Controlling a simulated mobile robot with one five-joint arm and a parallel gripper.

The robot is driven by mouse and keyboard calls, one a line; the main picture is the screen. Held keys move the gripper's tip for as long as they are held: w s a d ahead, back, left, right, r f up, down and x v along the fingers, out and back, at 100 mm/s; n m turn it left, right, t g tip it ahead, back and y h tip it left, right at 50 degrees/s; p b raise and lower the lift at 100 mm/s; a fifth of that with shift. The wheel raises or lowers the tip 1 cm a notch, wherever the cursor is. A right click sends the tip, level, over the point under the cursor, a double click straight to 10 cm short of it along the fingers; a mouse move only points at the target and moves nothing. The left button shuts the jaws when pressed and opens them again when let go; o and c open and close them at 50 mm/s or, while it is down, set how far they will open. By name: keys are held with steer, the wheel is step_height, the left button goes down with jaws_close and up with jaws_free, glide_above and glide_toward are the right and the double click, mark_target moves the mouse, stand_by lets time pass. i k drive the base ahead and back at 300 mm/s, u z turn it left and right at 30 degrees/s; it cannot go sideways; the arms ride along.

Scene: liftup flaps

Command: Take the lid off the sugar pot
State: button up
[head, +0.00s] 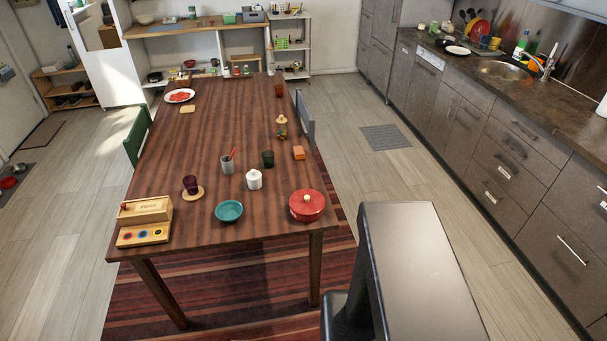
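A small white lidded pot (254,180), which looks like the sugar pot, stands upright on the wooden dining table (215,120), near the middle of its near half. Its white lid (254,173) appears to be on it. A larger red pot (307,206) with a red lid and a pale knob stands at the table's near right corner. My gripper is not in this view. A large dark and grey part at the lower right looks like my own body.
Near the white pot are a teal bowl (229,211), a grey cup (227,165) holding a red utensil, a dark green cup (268,159) and a purple cup (191,185). A chair (304,122) stands at the table's right side. The right-hand floor (425,185) is mostly clear.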

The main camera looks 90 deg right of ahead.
mark_target(253, 176)
steer(key=u, duration=0.15)
steer(key=k, duration=0.75)
steer(key=z, duration=1)
steer(key=i, duration=1.7)
steer(key=z, duration=0.1)
